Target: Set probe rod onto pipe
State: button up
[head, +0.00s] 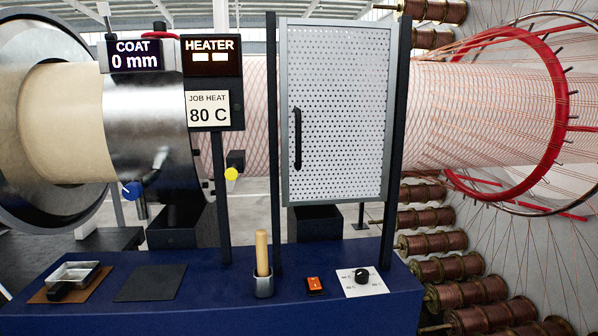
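A rod with a light wooden handle (262,250), which looks like the probe rod, stands upright in a small metal cup (264,287) on the blue bench. Its lower part is hidden inside the cup. The large pipe (65,122) runs horizontally across the back. It is bare and beige at the left, passes through a metal ring (140,115), and is wrapped in orange-pink strands (460,110) at the right. My gripper is not in view.
The blue bench (210,300) bears a metal tray (74,274), a dark mat (150,282), an orange switch (314,286) and a knob panel (364,281). A perforated door (340,120) covers the pipe's middle.

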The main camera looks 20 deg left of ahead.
aim_at(230, 174)
jog(key=z, duration=0.5)
jog(key=k, duration=0.9)
jog(key=u, duration=1.8)
jog(key=i, duration=1)
